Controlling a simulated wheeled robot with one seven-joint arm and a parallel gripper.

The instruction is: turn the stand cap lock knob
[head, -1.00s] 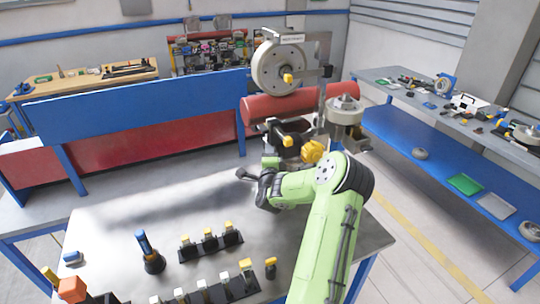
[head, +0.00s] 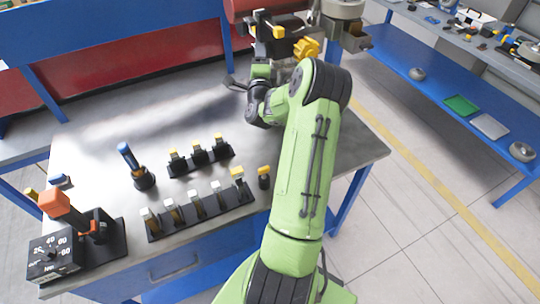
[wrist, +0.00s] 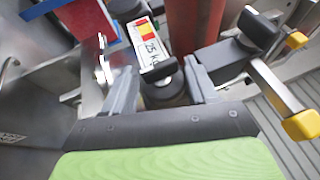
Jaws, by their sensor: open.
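In the wrist view my gripper (wrist: 161,78) is open, with one grey finger on each side of a dark rounded knob (wrist: 161,69). I cannot tell whether the fingers touch it, or whether it is the stand cap lock knob. A label with red and yellow bands and "25 kg" (wrist: 149,42) lies just beyond. A yellow-ended handle (wrist: 305,125) is at the right, apart from the fingers. In the head view the stand's black and yellow parts (head: 306,47) are at the top, beyond my bent arm. My fingertips cannot be made out there.
A red cylinder lies behind the stand. A blue-shelved bench (head: 440,85) stands right, beyond open floor.

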